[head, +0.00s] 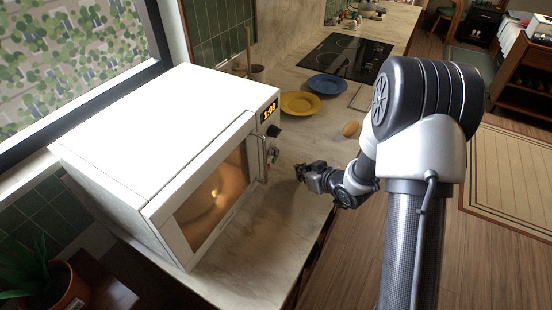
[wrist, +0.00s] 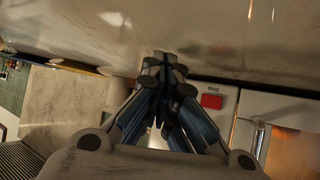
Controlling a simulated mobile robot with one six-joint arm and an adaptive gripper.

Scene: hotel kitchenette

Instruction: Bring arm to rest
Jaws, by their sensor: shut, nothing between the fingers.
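My gripper (head: 303,171) is in front of the microwave's right front side, above the counter (head: 262,235). In the wrist view my gripper (wrist: 165,62) has its fingers together and nothing between them. The white microwave (head: 165,140) stands at the left with its door shut, its inside lit and a lit display (head: 270,109). In the wrist view a red button (wrist: 211,101) shows on a pale panel just right of the fingers. My gripper appears apart from the microwave front, though the exact gap is hard to tell.
A yellow plate (head: 300,104), a blue plate (head: 328,84) and a brown egg-shaped item (head: 350,129) lie on the counter beyond my gripper. A dark cooktop (head: 346,56) is farther back. A potted plant (head: 60,290) stands at the lower left. Open wooden floor lies right of the counter.

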